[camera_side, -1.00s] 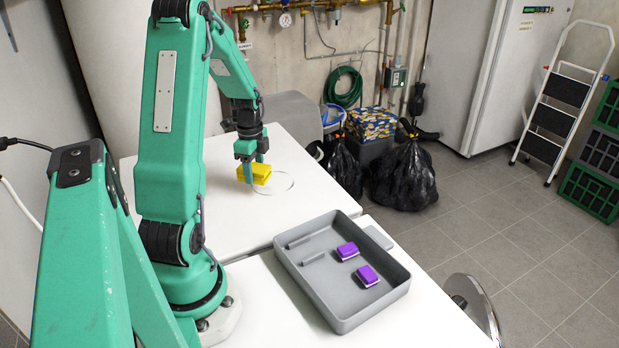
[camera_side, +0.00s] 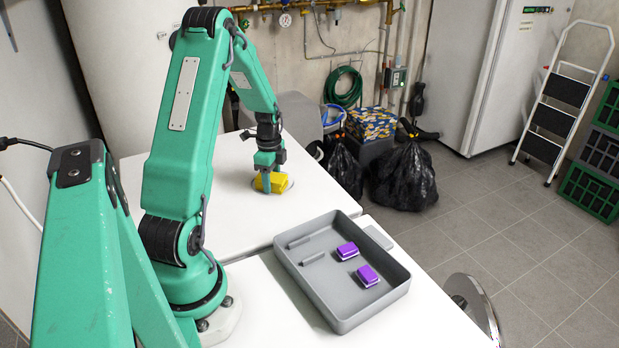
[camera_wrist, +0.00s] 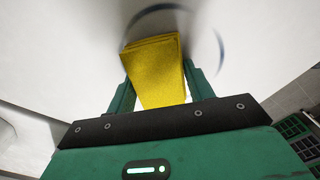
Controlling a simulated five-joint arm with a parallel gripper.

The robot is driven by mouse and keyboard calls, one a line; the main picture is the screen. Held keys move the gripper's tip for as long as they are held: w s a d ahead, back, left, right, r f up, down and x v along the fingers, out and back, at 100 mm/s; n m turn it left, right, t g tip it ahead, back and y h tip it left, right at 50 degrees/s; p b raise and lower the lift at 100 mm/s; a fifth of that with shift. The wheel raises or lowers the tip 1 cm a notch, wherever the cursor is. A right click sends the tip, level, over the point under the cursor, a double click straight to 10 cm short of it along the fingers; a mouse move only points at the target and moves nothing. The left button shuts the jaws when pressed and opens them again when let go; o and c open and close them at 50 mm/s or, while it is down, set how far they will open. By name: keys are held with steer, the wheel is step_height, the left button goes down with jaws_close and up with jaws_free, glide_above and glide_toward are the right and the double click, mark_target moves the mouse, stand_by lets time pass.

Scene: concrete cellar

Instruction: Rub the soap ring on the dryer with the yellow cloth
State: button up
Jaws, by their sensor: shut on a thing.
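My gripper (camera_side: 267,181) is shut on the folded yellow cloth (camera_side: 274,183) above the far white machine top, the dryer (camera_side: 228,206). In the wrist view the yellow cloth (camera_wrist: 155,72) sits between the two green fingers of my gripper (camera_wrist: 160,90). The cloth is at the surface, over the soap ring (camera_side: 290,182). The ring shows in the wrist view as a thin grey-blue arc (camera_wrist: 221,48) beyond and to the right of the cloth. The cloth and gripper hide part of the ring. I cannot tell how firmly the cloth touches the top.
A grey tray (camera_side: 337,322) with two purple-topped blocks (camera_side: 357,262) stands on the nearer white top. The dryer top left of the ring is clear.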

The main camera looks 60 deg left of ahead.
mark_target(252, 185)
steer(key=shift+w, duration=3.1)
steer(key=shift+w+a, duration=0.2)
steer(key=shift+a, duration=0.4)
steer(key=shift+s+a, duration=0.2)
steer(key=shift+a, duration=0.05)
steer(key=shift+s, duration=5.65)
steer(key=shift+w+a, duration=0.1)
steer(key=shift+a, duration=0.75)
steer(key=shift+w+d, duration=0.15)
steer(key=shift+w, duration=5.65)
step_height(252, 185, up, 8)
steer(key=shift+r, duration=0.15)
